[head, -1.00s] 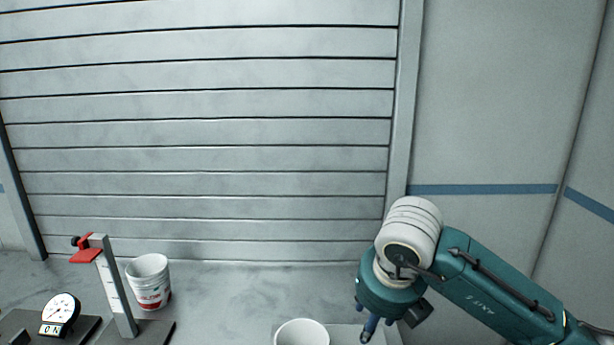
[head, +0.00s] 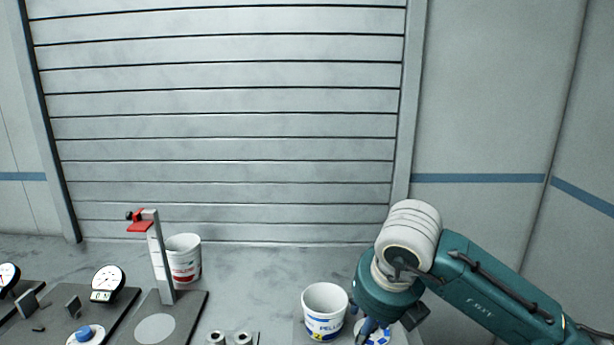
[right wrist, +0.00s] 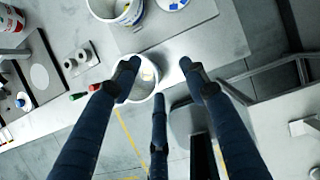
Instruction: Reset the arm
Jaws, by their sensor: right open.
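My right arm comes in from the right in the head view, with its gripper (head: 372,328) pointing down over the bench, partly cut off by the lower edge. In the right wrist view the dark blue fingers of my right gripper (right wrist: 158,75) are spread apart with nothing held between them. A white bucket (right wrist: 147,72) shows beyond and partly behind those fingers; I cannot tell how far below them it is. My left arm and gripper are in neither view.
A labelled white bucket (head: 325,298) stands left of my right gripper. A red-labelled bucket (head: 185,262) stands behind an upright stand with a red top (head: 158,255). A dial gauge (head: 108,283) is at left. A shuttered wall closes the back; the bench middle is clear.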

